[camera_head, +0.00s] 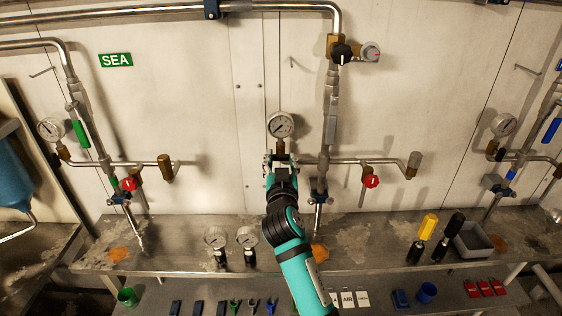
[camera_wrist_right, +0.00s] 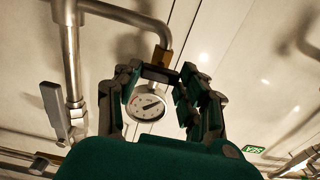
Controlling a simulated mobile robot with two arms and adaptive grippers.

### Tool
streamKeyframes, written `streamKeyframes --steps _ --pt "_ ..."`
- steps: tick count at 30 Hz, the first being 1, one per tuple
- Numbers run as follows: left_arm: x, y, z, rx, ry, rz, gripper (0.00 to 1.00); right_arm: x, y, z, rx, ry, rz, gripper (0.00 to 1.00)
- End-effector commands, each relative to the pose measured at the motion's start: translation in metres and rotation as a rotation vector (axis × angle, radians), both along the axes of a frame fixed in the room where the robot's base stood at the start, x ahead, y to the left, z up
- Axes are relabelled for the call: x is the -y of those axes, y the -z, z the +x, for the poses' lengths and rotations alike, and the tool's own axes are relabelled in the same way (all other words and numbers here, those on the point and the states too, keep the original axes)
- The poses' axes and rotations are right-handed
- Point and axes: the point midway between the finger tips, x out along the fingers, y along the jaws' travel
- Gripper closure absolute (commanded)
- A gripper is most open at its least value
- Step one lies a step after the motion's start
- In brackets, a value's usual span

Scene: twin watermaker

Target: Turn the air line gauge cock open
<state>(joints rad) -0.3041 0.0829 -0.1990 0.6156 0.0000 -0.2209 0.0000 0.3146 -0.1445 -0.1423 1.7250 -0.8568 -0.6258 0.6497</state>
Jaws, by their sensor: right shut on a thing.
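The air line's round white gauge (camera_head: 281,125) stands on a brass fitting at the left end of the middle branch pipe. My right gripper (camera_head: 280,158) is just below it, shut on the gauge cock, which the fingers mostly hide. In the right wrist view the gripper's fingers (camera_wrist_right: 158,76) stand either side of the gauge (camera_wrist_right: 147,105), with a brass fitting (camera_wrist_right: 162,57) at the pipe elbow beyond. The angle of the cock's lever cannot be made out. My left gripper is not in view.
A grey-handled valve (camera_head: 331,130) is on the upright pipe right of my gripper. A red knob (camera_head: 371,181) hangs under the branch pipe.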

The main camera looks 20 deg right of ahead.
Motion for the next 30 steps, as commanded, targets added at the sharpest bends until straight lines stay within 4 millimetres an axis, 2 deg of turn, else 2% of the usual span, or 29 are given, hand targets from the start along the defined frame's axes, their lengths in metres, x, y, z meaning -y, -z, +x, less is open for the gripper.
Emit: streamKeyframes --steps 2,14,30 --pt "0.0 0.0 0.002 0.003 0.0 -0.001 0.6 0.0 0.0 0.0 0.0 0.0 0.0 0.92" --pt "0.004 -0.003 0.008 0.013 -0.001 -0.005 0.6 0.0 -0.001 0.0 -0.023 0.0 -0.081 0.92" --pt "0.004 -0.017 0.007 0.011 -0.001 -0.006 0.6 0.0 -0.002 0.0 -0.152 0.0 -0.528 0.92"
